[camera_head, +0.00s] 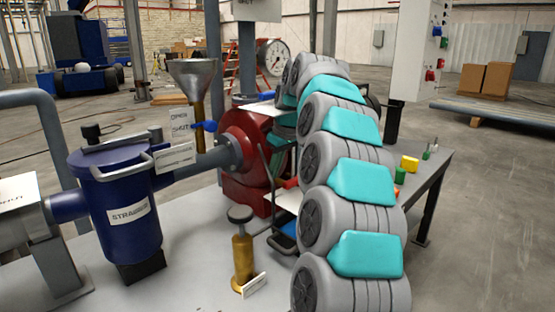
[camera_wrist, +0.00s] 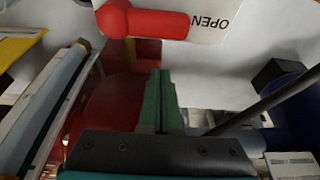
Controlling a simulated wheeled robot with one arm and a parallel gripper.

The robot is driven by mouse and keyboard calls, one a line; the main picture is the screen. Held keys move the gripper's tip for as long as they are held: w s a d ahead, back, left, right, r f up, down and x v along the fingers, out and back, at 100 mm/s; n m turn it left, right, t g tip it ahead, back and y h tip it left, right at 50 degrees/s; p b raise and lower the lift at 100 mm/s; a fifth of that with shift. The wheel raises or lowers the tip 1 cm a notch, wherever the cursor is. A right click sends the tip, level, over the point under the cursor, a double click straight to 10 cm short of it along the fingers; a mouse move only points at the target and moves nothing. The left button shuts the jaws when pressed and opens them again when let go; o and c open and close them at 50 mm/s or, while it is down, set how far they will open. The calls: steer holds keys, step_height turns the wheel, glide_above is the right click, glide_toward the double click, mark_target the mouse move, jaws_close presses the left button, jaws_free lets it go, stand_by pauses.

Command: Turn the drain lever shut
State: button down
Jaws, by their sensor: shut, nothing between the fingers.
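A red lever (camera_wrist: 150,23) lies across the top of the wrist view over a white plate (camera_wrist: 215,15). Its round hub is at the left and its free end points right, beside the upside-down word OPEN. My gripper (camera_wrist: 162,72) has its green fingers together with nothing between them, just below the lever in that view. A small gap shows between the fingertips and the lever. In the head view, a bit of red (camera_head: 290,183) shows by a white plate beside the red pump housing (camera_head: 238,150). My arm hides most of that area and my gripper there.
A blue strainer (camera_head: 120,215) with a bar handle, a funnel (camera_head: 192,80), a blue lever (camera_head: 207,126) by an OPEN/SHUT sign, and a brass plunger-like fitting (camera_head: 242,255) stand left of my arm. A dark rod (camera_wrist: 265,103) slants across the wrist view's right side.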

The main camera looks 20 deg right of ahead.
mark_target(295, 183)
steer(key=s, duration=0.2)
steer(key=s+d, duration=0.1)
steer(key=shift+s+d+f, duration=0.15)
steer(key=shift+s+d, duration=0.05)
steer(key=shift+s, duration=0.15)
